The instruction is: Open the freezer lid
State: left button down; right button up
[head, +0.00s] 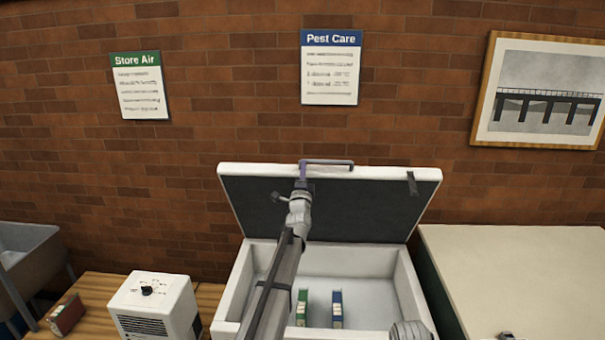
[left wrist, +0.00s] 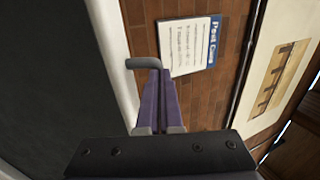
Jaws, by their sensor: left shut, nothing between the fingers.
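The freezer lid (head: 350,205) stands raised and tilted back toward the brick wall, with its dark inner side facing me. Its grey bar handle (head: 335,162) is on the top edge, and the handle also shows in the left wrist view (left wrist: 143,63). My left gripper (head: 302,170) is at the left end of the handle, its purple fingers (left wrist: 155,98) shut with nothing between them. I cannot tell whether the fingertips touch the handle. The white freezer chest (head: 408,285) is open below, with a green item (head: 302,308) and a blue item (head: 337,309) inside. My right gripper is not in view.
A white box with a dial (head: 152,300) stands on a wooden table (head: 90,290) at left. A pale counter (head: 520,270) is at right. Wall signs and a framed picture (head: 540,90) hang behind the lid.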

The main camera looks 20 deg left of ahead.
pick_arm(q)
jog(key=shift+p+x, duration=0.45)
jog(key=shift+x, duration=0.85)
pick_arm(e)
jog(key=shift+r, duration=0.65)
pick_arm(q)
jog(key=shift+r, duration=0.2)
jog(key=shift+s, duration=0.1)
